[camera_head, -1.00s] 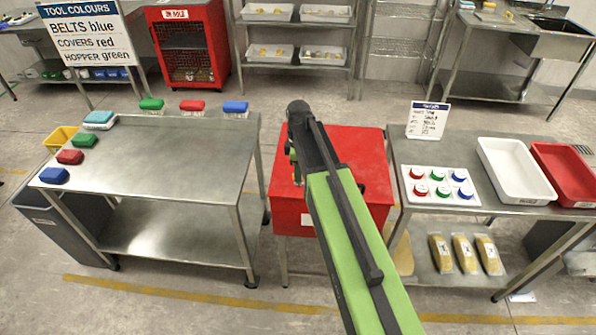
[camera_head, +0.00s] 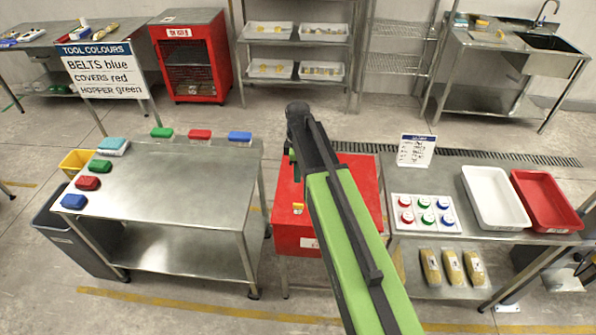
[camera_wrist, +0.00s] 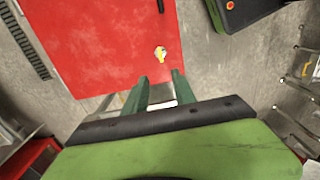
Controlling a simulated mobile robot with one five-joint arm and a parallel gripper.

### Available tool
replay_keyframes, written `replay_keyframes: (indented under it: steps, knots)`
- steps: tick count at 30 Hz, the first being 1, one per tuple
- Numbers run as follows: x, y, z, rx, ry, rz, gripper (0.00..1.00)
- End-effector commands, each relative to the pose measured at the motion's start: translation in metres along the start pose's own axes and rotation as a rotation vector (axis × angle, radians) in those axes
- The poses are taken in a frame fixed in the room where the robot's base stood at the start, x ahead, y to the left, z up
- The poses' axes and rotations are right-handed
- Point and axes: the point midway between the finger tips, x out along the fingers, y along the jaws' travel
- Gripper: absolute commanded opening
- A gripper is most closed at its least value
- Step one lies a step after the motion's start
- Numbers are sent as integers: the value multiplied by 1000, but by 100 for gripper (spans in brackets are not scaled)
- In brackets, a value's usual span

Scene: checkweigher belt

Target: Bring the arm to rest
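My arm, with a green link, reaches up the middle of the head view over a red cabinet (camera_head: 373,185). My gripper is mostly hidden behind my arm there. In the wrist view my gripper (camera_wrist: 161,76) has its two green fingers apart, with no object held between them. The red cabinet top (camera_wrist: 115,45) lies beyond the fingertips. A small yellow and white item (camera_wrist: 160,54) lies on it, apart from the fingers; a small yellow item (camera_head: 298,208) also shows on the cabinet in the head view.
A steel table (camera_head: 180,185) with coloured brushes along its edges stands left. A right-hand table holds a button-like board (camera_head: 425,213), a sign (camera_head: 416,151), a white tray (camera_head: 496,197) and a red tray (camera_head: 546,201). A grey bin (camera_head: 65,235) stands at far left.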

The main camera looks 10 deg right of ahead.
Motion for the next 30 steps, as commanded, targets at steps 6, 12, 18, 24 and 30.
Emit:
replay_keyframes:
  steps: [6,12,18,24,30]
  knots:
    - [1,0,0,0,0,0,32]
    - [12,0,0,-1,0,0,32]
    - [60,-49,11,59,0,-1,32]
    - [83,-113,28,538,0,-1,32]
    - [80,-145,38,1050,0,-2,32]
